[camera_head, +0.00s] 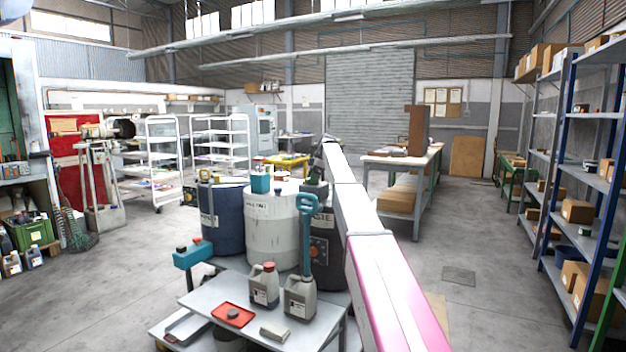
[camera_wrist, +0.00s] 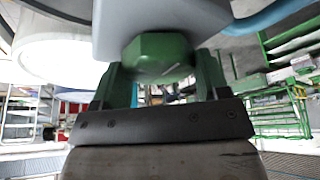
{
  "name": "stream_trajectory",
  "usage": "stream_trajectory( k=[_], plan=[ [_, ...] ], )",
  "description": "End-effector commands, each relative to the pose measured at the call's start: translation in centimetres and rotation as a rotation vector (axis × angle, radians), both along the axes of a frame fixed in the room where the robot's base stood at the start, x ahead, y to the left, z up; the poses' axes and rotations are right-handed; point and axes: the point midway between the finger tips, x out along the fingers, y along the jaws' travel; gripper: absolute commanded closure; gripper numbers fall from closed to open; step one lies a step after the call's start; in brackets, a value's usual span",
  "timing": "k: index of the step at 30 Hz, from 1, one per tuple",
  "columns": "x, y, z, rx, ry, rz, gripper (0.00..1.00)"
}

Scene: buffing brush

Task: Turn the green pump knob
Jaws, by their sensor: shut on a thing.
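The green pump knob (camera_wrist: 158,54) is a faceted, octagonal green piece below a grey pump body (camera_wrist: 160,18) in the wrist view. My gripper (camera_wrist: 161,66) has its green fingers on either side of the knob and is shut on it. In the head view my arm reaches away to the drums, and its end is by the top of the dark drum (camera_head: 326,252) at the right of the group. The knob cannot be made out clearly in the head view, where the arm's end and the pump parts crowd together.
A white drum (camera_head: 272,236) and a blue drum (camera_head: 224,215) stand close left of the dark drum. A teal-handled tool (camera_head: 307,225) rises in front. A grey cart top (camera_head: 205,303) bears jugs and a red tray (camera_head: 232,316). Open floor lies right of my arm.

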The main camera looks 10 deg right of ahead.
Motion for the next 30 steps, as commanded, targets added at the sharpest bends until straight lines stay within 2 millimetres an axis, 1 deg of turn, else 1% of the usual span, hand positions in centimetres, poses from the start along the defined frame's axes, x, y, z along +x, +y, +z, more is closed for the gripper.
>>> stream_trajectory(
  k=[5,11,30],
  plan=[
    [-0.14,-0.01,0.01,0.0,0.0,-0.062,0.55],
    [-0.26,0.02,-0.01,0.001,-0.001,-0.202,0.55],
    [-0.49,0.2,0.01,0.001,-0.001,-0.805,0.55]
  ],
)
